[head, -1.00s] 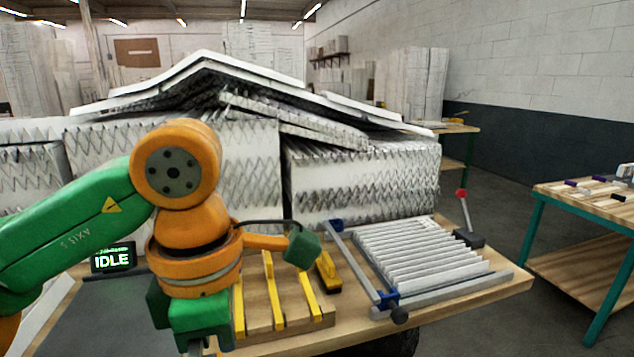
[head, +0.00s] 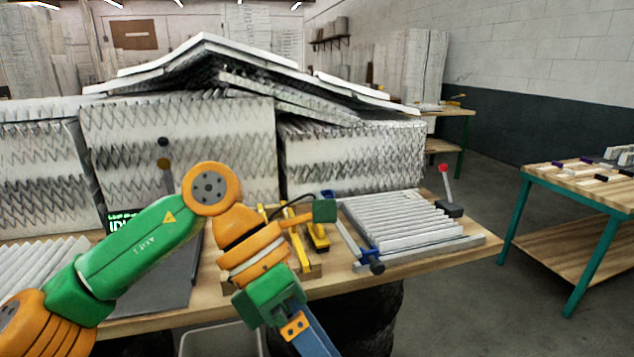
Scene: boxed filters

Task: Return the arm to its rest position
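One arm of mine comes in from the lower left, so it is my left arm (head: 150,245). It is green and orange, with its elbow up in front of the bench. From the elbow it points down past the bench's front edge, and a blue-grey end part (head: 308,335) runs out of the bottom of the head view. The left gripper's fingertips are out of the picture, so I cannot see whether they hold anything. My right arm and gripper do not show.
The wooden bench (head: 440,255) holds a clamped rack of white pleated filter strips (head: 405,222), yellow-handled tools (head: 317,235) and a dark mat (head: 170,290). Large filter blocks (head: 350,155) stand behind. A pale bin (head: 220,340) sits below the front edge. A second table (head: 560,185) is right, across open floor.

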